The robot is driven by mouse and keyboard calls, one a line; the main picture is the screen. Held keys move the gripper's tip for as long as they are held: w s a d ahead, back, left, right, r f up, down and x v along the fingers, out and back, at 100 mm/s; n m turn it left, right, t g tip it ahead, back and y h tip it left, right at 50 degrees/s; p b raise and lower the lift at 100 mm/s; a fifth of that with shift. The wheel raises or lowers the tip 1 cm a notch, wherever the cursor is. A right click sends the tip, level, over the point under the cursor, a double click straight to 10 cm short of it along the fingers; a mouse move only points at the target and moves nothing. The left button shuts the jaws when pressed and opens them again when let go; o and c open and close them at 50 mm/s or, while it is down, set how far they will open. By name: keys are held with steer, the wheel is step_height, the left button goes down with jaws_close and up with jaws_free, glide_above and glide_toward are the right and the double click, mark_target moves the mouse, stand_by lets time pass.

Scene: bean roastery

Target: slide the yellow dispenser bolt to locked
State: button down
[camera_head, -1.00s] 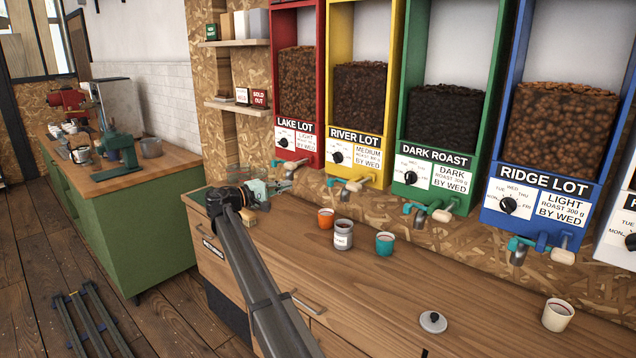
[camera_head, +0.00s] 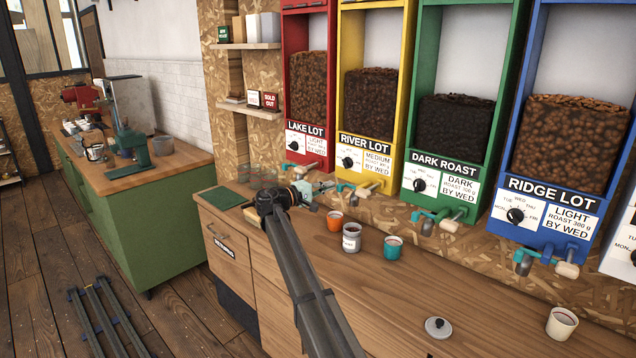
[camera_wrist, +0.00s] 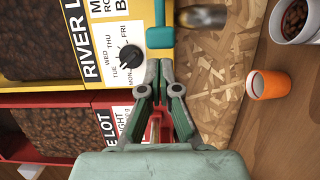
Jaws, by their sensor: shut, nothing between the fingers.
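The yellow dispenser (camera_head: 367,165), labelled RIVER LOT, hangs on the wall second from the left. Its bolt (camera_head: 345,187) sits under the front, with a teal end; a pale knob is to the right. In the wrist view the yellow front (camera_wrist: 118,25) shows at upper left, with the teal end (camera_wrist: 160,38) of the bolt beside it. My gripper (camera_head: 326,187) is shut and empty, just left of the bolt. In the wrist view my fingertips (camera_wrist: 159,66) point at the teal end, very near it; whether they touch it I cannot tell.
The red dispenser (camera_head: 311,140) is left of the yellow one, with a red part (camera_wrist: 155,125) behind my fingers. An orange cup (camera_head: 335,222), a grey cup (camera_head: 352,240) and a teal cup (camera_head: 393,248) stand on the counter below. The green dispenser (camera_head: 452,120) is to the right.

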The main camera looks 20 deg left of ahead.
steer(key=shift+s+d, duration=0.1)
steer(key=shift+d, duration=0.3)
steer(key=shift+f, duration=0.1)
steer(key=d, duration=0.2)
steer(key=s+d+b, duration=0.1)
steer(key=shift+s+d, duration=0.15)
steer(key=shift+d, duration=0.25)
steer(key=shift+a+b, duration=0.15)
steer(key=shift+b, duration=0.15)
steer(key=shift+w+a, duration=0.2)
steer(key=b, duration=0.4)
glide_toward(339, 189)
steer(key=a, duration=0.4)
